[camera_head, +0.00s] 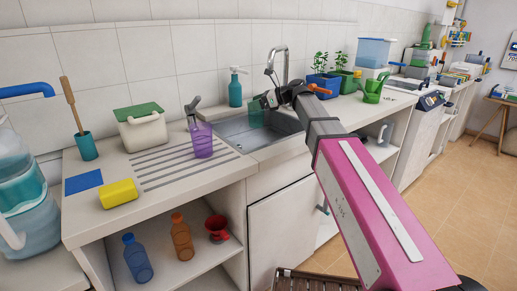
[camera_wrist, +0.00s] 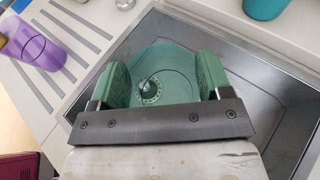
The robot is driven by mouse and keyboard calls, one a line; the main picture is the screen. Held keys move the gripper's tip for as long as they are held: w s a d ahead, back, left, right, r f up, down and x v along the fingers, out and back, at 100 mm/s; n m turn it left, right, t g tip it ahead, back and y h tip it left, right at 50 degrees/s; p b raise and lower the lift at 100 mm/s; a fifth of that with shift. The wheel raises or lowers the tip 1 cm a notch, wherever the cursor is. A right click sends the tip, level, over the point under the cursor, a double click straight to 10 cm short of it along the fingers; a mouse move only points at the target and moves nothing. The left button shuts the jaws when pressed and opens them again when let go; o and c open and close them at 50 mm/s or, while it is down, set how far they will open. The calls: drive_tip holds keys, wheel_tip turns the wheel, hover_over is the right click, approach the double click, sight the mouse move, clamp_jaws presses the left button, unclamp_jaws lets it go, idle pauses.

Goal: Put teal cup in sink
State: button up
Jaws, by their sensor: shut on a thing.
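The translucent teal cup (camera_head: 257,117) is between the fingers of my gripper (camera_head: 270,99), above the sink (camera_head: 264,138) in the head view. In the wrist view, my gripper (camera_wrist: 163,79) is shut on the teal cup (camera_wrist: 165,58), with one green-padded finger on each side of it. The sink drain shows through the cup's clear wall and base. The grey sink basin (camera_wrist: 285,103) surrounds the cup in the wrist view. The cup's exact height above the sink floor is hard to tell.
A purple cup (camera_head: 202,140) stands on the drainboard left of the sink. Potted plants (camera_head: 319,80) and a green watering can (camera_head: 373,90) are to the right.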

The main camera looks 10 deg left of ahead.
drive_tip(key=a+g, duration=0.1)
drive_tip(key=a, duration=0.4)
drive_tip(key=w+d+f, duration=0.5)
drive_tip(key=d+f, duration=0.4)
drive_tip(key=f, duration=0.2)
drive_tip(key=shift+w+d+f+n, duration=0.2)
drive_tip(key=shift+w+d+n, duration=0.1)
drive_tip(key=shift+n, duration=0.1)
drive_tip(key=shift+f, duration=0.1)
drive_tip(key=o, duration=1.1)
drive_tip(key=v, duration=1.2)
